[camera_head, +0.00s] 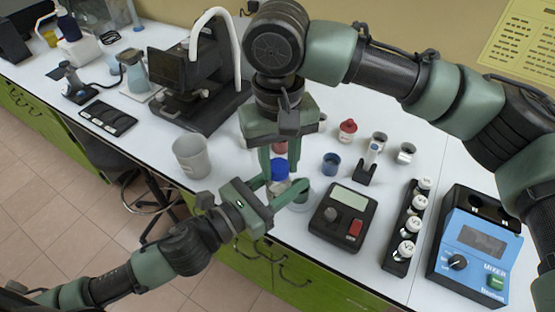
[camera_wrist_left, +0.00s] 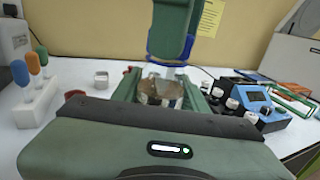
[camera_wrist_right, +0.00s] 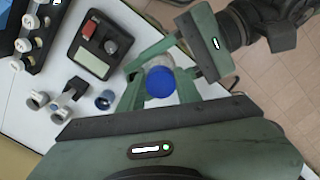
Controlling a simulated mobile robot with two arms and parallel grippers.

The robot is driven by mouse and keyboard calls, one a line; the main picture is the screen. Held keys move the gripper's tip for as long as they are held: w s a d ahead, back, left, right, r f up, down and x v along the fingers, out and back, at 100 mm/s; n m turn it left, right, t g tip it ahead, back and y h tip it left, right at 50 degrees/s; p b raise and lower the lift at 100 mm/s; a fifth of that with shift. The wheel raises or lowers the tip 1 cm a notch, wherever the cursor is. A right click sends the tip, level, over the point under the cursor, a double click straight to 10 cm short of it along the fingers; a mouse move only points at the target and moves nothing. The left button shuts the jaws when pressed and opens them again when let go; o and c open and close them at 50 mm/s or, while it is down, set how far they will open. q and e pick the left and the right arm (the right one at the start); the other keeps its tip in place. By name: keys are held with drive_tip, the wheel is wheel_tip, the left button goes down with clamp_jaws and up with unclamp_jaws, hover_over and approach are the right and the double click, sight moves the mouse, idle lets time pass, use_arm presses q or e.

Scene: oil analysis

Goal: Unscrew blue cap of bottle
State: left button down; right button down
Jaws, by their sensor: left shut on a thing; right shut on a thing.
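A clear bottle (camera_wrist_left: 160,90) with brownish contents stands between the fingers of my left gripper (camera_wrist_left: 163,88), which is shut on its body. Its blue cap (camera_wrist_right: 160,83) sits between the fingers of my right gripper (camera_wrist_right: 158,92), which is shut on it from above. In the head view the blue cap (camera_head: 281,167) shows between the right fingers, above the left gripper. The bottle is mostly hidden by the fingers in the head view. I cannot tell whether the cap is loose.
A dark meter (camera_head: 343,216) and a beaker (camera_head: 190,157) stand on either side of the grippers. A rack of white-capped vials (camera_head: 407,228) and a blue mixer (camera_head: 478,243) are at the right.

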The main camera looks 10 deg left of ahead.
use_arm(q)
drive_tip(key=shift+s+d+r, duration=0.1)
drive_tip(key=shift+s+d, duration=0.15)
drive_tip(key=shift+d, duration=0.05)
use_arm(e)
drive_tip(key=n, duration=0.4)
drive_tip(key=shift+w+a+r+n, duration=0.1)
drive_tip(key=shift+n, duration=0.2)
drive_tip(key=n, duration=0.4)
drive_tip(key=shift+n, duration=0.3)
drive_tip(key=n, duration=0.4)
drive_tip(key=shift+w, duration=0.1)
drive_tip(key=n, duration=0.4)
drive_tip(key=shift+w+n, duration=0.1)
drive_tip(key=shift+n, duration=0.2)
drive_tip(key=n, duration=0.4)
drive_tip(key=shift+w, duration=0.1)
drive_tip(key=n, duration=0.4)
drive_tip(key=shift+w+n, duration=0.1)
drive_tip(key=shift+n, duration=0.3)
drive_tip(key=n, duration=0.8)
drive_tip(key=shift+w+a+r, duration=0.1)
